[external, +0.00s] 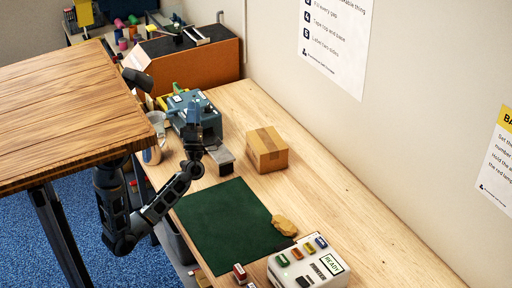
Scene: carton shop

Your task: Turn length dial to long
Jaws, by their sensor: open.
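A blue-grey machine (181,104) with yellow and green parts on top stands on the wooden bench, beyond the green mat. My arm rises from the near left. My dark gripper (199,128) is at the front of this machine and covers part of it. The gripper is open, and nothing shows between its fingers. I cannot tell whether it touches the machine. I cannot make out the length dial or its setting; it may be hidden or too small to see.
A taped carton (268,150) stands right of my gripper. A green mat (226,222), a tan lump (284,225) and a control box reading READY (308,268) lie nearer. A raised wooden tabletop (65,110) is at left.

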